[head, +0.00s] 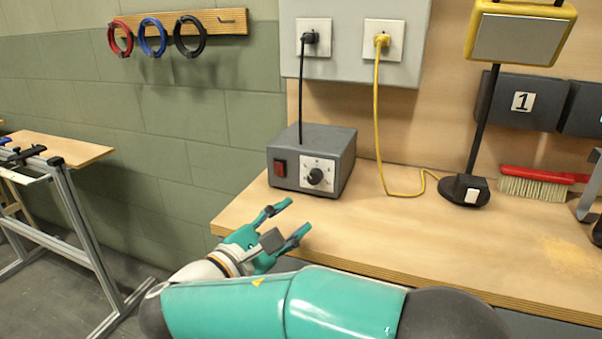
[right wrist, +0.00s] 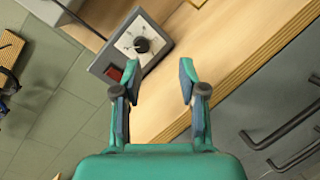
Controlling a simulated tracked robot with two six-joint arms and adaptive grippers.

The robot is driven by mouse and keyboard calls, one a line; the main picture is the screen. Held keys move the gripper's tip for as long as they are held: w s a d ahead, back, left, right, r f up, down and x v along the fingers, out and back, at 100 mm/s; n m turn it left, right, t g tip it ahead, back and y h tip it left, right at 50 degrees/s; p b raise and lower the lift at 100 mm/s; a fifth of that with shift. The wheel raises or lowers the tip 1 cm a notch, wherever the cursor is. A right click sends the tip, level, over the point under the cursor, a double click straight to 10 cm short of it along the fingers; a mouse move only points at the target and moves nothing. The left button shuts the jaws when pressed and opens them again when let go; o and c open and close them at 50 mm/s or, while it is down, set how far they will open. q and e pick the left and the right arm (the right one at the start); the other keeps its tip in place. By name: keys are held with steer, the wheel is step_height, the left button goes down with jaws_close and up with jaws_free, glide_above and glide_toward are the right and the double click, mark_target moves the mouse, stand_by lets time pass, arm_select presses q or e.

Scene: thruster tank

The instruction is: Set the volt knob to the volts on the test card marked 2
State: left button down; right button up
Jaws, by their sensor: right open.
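The volt knob (head: 315,177) is a round black knob on the pale dial face of a grey power supply box (head: 340,158), which stands on the wooden bench. A red switch (head: 280,167) is left of the dial. The knob also shows in the right wrist view (right wrist: 142,45), beyond my fingertips. My right gripper (head: 297,215) is open and empty, in front of the box and apart from the knob. The dial marks are too small to read. No test card marked 2 can be made out. My left gripper is not in view.
A grey bin marked 1 (head: 518,101) hangs on the back panel. A yellow-framed lamp (head: 520,38) stands on a black base (head: 464,190). A yellow cable (head: 378,130) runs down to the bench. A red brush (head: 535,183) lies at the right. The bench (head: 420,232) front is mostly clear.

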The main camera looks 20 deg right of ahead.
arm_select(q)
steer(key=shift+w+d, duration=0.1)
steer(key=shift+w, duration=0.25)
arm_select(e)
steer(key=shift+w+d, duration=0.1)
steer(key=shift+w, duration=0.15)
steer(key=shift+o, duration=0.3)
